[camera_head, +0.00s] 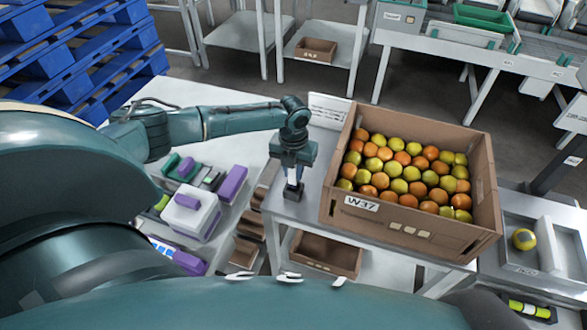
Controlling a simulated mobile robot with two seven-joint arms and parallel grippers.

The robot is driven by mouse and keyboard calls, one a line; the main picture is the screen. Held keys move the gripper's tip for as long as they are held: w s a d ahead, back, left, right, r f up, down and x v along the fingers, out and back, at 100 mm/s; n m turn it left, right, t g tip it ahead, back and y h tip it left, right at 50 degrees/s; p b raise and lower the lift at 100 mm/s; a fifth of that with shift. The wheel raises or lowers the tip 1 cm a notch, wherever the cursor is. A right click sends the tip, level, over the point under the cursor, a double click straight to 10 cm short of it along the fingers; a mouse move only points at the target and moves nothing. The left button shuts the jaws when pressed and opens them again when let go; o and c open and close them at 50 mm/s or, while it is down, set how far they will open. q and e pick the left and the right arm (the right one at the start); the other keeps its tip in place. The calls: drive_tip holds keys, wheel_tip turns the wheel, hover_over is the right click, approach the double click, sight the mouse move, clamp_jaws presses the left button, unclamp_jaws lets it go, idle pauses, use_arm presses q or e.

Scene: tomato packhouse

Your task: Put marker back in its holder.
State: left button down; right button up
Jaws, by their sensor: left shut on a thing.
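My left gripper (293,188) points down over the left end of the grey table (312,213), just left of the crate. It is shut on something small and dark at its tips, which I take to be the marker. The marker's shape is mostly hidden by the fingers. I cannot make out a separate holder; a dark patch at the fingertips is too small to tell apart from them. My right gripper is not in view.
A cardboard crate (412,222) labelled W37, full of orange and yellow-green tomatoes, stands right of the gripper. A white card (328,110) stands behind. A white table (190,92) at left holds purple and white devices (191,213). Brown boxes (326,252) sit below.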

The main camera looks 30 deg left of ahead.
sight(293, 178)
use_arm(q)
drive_tip(key=shift+f+b, duration=1.15)
drive_tip(key=shift+f, duration=0.5)
idle(0.4)
drive_tip(key=c, duration=1.2)
unclamp_jaws()
drive_tip(key=shift+c, duration=0.6)
drive_tip(key=shift+c, duration=1.1)
